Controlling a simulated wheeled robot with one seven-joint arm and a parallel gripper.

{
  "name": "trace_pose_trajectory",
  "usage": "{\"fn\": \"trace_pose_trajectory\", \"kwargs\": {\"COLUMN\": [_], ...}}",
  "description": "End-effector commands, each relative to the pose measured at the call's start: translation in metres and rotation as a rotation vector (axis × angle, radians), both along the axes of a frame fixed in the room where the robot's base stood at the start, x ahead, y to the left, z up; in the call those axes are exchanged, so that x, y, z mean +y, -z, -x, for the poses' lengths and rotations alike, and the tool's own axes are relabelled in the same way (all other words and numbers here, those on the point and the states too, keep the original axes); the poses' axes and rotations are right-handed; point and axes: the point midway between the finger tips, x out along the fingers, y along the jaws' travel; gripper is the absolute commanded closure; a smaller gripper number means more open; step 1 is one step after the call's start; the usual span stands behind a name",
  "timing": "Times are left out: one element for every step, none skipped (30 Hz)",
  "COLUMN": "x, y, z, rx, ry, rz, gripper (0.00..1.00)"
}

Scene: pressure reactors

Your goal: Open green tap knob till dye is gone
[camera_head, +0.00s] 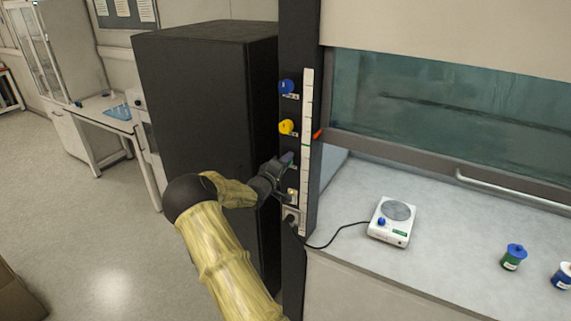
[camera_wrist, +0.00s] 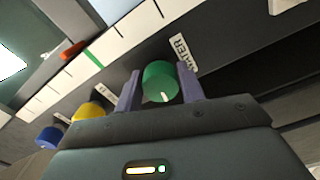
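The green tap knob (camera_wrist: 160,82) shows in the wrist view, between the two fingers of my gripper (camera_wrist: 160,92). A finger stands on each side of it, and the left finger looks very near or touching; I cannot tell whether they grip it. A white label reading "WATER" (camera_wrist: 182,52) is beside the knob. In the head view my gripper (camera_head: 284,162) is at the dark post below the yellow knob and hides the green knob. A white scale strip (camera_head: 307,140) with a red marker (camera_head: 317,134) runs along the post. I see no dye clearly.
A blue knob (camera_head: 287,87) and a yellow knob (camera_head: 287,127) sit above on the post (camera_head: 298,50). A hotplate (camera_head: 393,220) with a black cord and two blue-capped jars (camera_head: 514,257) stand on the hood's worktop. A tall black cabinet (camera_head: 205,110) is left of the post.

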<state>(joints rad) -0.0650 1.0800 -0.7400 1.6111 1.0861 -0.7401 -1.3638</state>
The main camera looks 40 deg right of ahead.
Motion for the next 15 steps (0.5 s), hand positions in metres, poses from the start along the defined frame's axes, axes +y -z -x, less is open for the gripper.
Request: {"fn": "trace_pose_trajectory", "kwargs": {"x": [0.0009,0.0008,0.0007,0.0006,0.0005,0.0003,0.0002,0.0000,-0.0001,-0.0001,0.0001,0.0009,0.0019,0.0035,0.0063], "y": [0.0003,0.0002,0.0003,0.0002,0.0001,0.0001,0.0001,0.0001,0.0001,0.0002,0.0003,0.0005,0.0006,0.0010,0.0015], "z": [-0.0009,-0.0007,-0.0006,-0.0005,-0.0004,-0.0002,-0.0002,0.0000,0.0000,0.0001,0.0002,0.0005,0.0008,0.0013,0.0021], "rx": [-0.001,-0.001,-0.001,-0.001,-0.001,-0.001,-0.001,-0.001,-0.001,-0.001,-0.001,-0.001,-0.001,-0.001,-0.001], "ry": [-0.002,-0.002,-0.001,-0.001,-0.001,-0.001,0.000,0.000,0.000,0.000,0.000,0.000,0.000,0.000,0.000], "rz": [-0.001,-0.001,-0.001,-0.001,-0.001,0.000,0.000,0.000,0.000,0.000,0.000,0.000,0.000,0.000,-0.001], "gripper": [0.51,0.45,0.41,0.41,0.41,0.41,0.41,0.41,0.41,0.41,0.41,0.41,0.41,0.41,0.41]}}
